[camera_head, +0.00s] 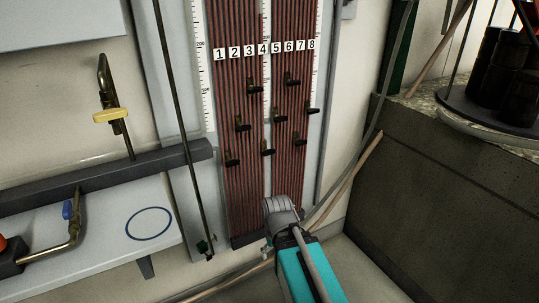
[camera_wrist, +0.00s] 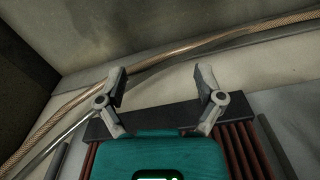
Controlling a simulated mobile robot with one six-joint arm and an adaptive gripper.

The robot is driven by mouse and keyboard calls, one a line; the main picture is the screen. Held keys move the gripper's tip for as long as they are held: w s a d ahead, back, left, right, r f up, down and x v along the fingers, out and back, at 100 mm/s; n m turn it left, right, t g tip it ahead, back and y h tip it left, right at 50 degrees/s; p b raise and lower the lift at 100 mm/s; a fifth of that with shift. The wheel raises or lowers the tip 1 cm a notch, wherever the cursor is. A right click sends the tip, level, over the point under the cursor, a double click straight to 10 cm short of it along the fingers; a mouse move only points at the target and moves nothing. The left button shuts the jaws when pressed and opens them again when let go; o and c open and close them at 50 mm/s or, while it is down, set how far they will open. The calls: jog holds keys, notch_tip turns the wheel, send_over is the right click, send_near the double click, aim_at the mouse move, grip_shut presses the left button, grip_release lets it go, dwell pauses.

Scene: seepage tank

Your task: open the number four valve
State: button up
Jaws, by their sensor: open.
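The number four valve (camera_head: 267,152), a small dark fitting with a black handle lying roughly crosswise, sits low on the red-brown tube panel, below the label "4" (camera_head: 263,49). The arm's grey wrist part is below and slightly right of it in the head view, apart from it in the picture. The fingers cannot be made out there. In the wrist view my gripper (camera_wrist: 161,84) is open, its two grey fingers spread with nothing between them. They show against the panel's dark bottom bar (camera_wrist: 158,112) and the pale surface beyond. No valve shows in the wrist view.
Similar valves sit close around it, including one to the left (camera_head: 232,161) and one up and right (camera_head: 280,119). A concrete block (camera_head: 460,190) stands at the right. A white shelf (camera_head: 110,235) with pipes is at the left. Hoses (camera_wrist: 180,45) run below the panel.

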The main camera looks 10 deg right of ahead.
jog(key=shift+r+p, duration=0.35)
jog(key=shift+r, duration=0.05)
jog(key=c, duration=0.4)
jog(key=shift+o, duration=0.2)
notch_tip(320, 180, up, 21)
jog(key=p, duration=2.1)
jog(key=shift+r, duration=0.15)
